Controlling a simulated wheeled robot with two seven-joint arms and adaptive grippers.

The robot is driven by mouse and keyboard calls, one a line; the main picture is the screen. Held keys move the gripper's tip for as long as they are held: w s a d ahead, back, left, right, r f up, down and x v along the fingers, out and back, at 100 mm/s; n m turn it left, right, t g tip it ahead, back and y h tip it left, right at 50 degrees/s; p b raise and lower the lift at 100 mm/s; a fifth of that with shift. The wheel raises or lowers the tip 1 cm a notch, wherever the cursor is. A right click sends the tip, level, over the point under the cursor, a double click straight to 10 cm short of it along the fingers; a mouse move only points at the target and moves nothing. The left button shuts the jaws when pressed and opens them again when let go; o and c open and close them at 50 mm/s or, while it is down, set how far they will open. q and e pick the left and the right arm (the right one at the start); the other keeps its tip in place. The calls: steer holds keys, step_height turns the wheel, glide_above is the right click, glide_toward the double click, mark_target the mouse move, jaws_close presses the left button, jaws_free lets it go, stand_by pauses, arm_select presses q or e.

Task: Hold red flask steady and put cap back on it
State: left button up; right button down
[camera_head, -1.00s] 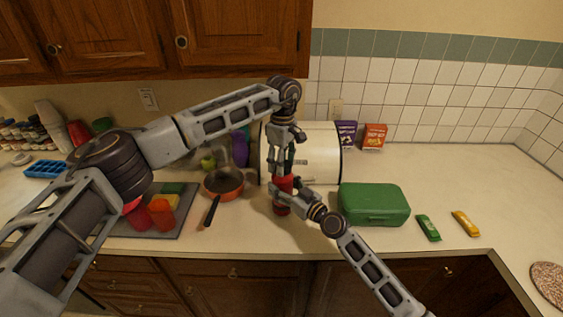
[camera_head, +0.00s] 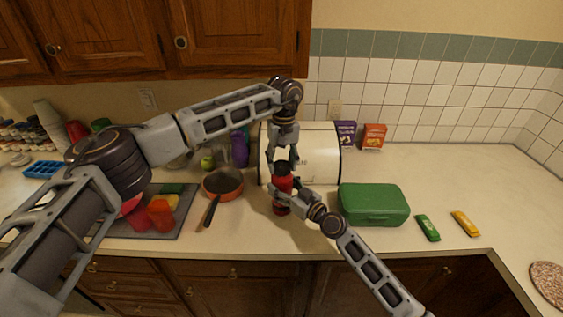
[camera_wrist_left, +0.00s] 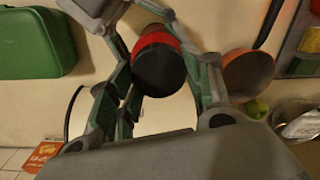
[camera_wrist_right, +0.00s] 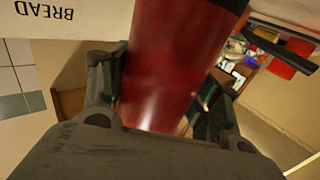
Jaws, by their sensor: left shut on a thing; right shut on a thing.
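The red flask (camera_head: 282,184) stands upright on the counter in front of the white bread box. My right gripper (camera_head: 286,193) is shut around its body; the red body fills the middle of the right wrist view (camera_wrist_right: 172,65). A black cap (camera_head: 281,167) sits at the flask's top, in line with it. My left gripper (camera_head: 281,162) comes from above with its fingers on either side of the cap, shut on it. The left wrist view shows the cap (camera_wrist_left: 158,70) between the fingers with the red flask right beneath. Whether the cap is fully seated cannot be told.
The bread box (camera_head: 318,155) stands close behind. A green case (camera_head: 373,204) is to the right, a frying pan (camera_head: 223,183) to the left. Green (camera_head: 428,228) and yellow (camera_head: 465,223) packets lie farther right. Counter is free at the far right.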

arm_select(q)
steer(key=m, duration=0.4)
steer(key=shift+m, duration=0.4)
steer(key=m, duration=0.5)
steer(key=shift+d, duration=0.15)
steer(key=o, duration=0.8)
steer(key=shift+c, duration=0.2)
steer(key=shift+r, duration=2.25)
steer(key=shift+f, duration=0.1)
steer(key=shift+c, duration=0.4)
